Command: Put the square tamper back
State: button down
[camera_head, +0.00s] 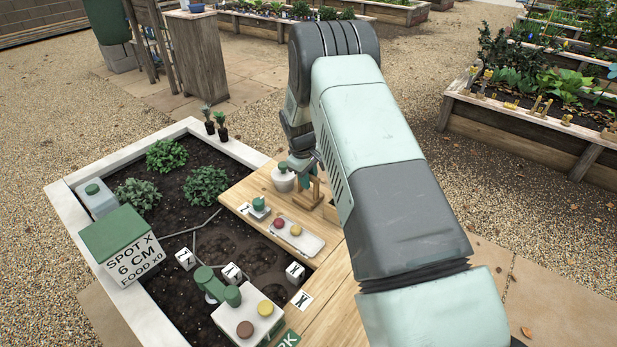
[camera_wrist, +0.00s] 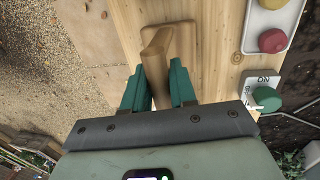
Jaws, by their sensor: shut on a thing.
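My gripper (camera_wrist: 158,90) is shut on a pale wooden piece, which I take to be the square tamper (camera_wrist: 155,45). The piece has an upright bar between the teal fingers and a flat, round-cornered wooden part beyond it. It is over the wooden board (camera_wrist: 215,60); I cannot tell whether it touches the board. In the head view my gripper (camera_head: 305,178) is partly hidden by my arm, and wooden parts (camera_head: 312,192) show just below it. I cannot tell which of these belong to the tamper and which to a holder.
A white tray (camera_head: 312,243) with red and yellow knobs lies on the board. A small green-topped block (camera_head: 259,207) stands near it, and a pale pot (camera_head: 283,182) stands close to my gripper.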

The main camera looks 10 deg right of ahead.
jog(key=c, duration=0.9)
grip_release()
jog(key=shift+f, duration=0.1)
notch_tip(320, 180, up, 12)
jog(key=s+a+f, duration=0.1)
jog(key=a, duration=0.1)
notch_tip(320, 180, up, 15)
jog(key=m+t, duration=0.1)
jog(key=m, duration=0.1)
send_over(304, 198)
jog(key=s+d, duration=0.2)
jog(key=s, duration=0.4)
jog(key=s+d+r+m+t, duration=0.1)
jog(key=s+r+m, duration=0.1)
jog(key=s+r, duration=0.8)
jog(key=s+d+r+m+t+y, duration=0.1)
jog(key=s+m, duration=0.3)
jog(key=s, duration=1.9)
jog(key=shift+s+d+r+m+t+y, duration=0.3)
jog(key=shift+d+r+t, duration=0.15)
jog(key=shift+t, duration=0.25)
